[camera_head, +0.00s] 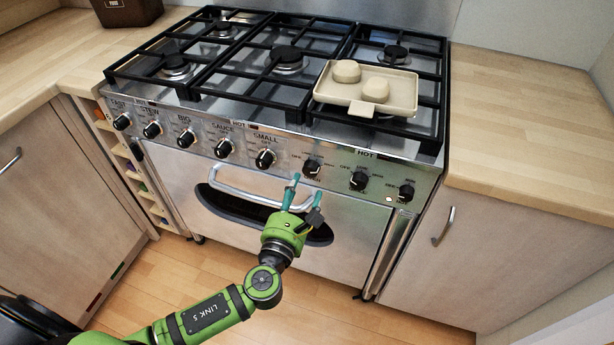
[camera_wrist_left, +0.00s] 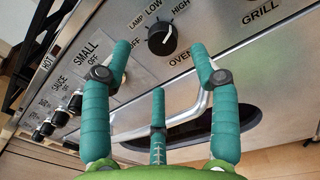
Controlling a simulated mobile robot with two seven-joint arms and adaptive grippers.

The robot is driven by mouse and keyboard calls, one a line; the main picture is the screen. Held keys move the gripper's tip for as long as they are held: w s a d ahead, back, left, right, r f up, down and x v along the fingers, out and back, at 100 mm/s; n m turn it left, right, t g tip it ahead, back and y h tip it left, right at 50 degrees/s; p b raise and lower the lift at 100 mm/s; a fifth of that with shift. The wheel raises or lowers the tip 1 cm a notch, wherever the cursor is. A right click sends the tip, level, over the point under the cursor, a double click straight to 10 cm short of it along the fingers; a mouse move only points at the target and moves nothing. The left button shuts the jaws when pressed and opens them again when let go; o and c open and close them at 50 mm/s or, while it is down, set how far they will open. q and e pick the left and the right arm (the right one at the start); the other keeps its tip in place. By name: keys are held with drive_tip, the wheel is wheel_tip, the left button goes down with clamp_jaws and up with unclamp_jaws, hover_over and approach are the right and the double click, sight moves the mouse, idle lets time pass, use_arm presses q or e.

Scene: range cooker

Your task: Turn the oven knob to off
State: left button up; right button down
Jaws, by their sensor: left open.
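The oven knob (camera_head: 312,166) is a round black knob on the cooker's steel front panel, right of the SMALL burner knob. In the left wrist view the oven knob (camera_wrist_left: 162,38) sits above the word OVEN, with LAMP, LOW and HIGH printed around it. A pale pointer mark shows on its face; its exact setting is hard to tell. My left gripper (camera_head: 305,188) is open and empty, just below and in front of the knob. In the wrist view its teal fingers (camera_wrist_left: 160,65) are spread below the knob, apart from it. My right gripper is not in view.
The oven door handle (camera_head: 235,190) runs below the panel, close to my left gripper. The SMALL knob (camera_head: 265,158) and GRILL knob (camera_head: 358,180) flank the oven knob. A beige tray (camera_head: 340,98) with two rounded pieces rests on the hob. Wooden counters (camera_head: 530,130) stand either side.

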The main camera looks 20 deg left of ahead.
sight(310, 172)
use_arm(q)
drive_tip(key=w, duration=0.5)
drive_tip(key=shift+w+f, duration=0.1)
drive_tip(key=shift+w, duration=0.3)
drive_tip(key=c, duration=1.1)
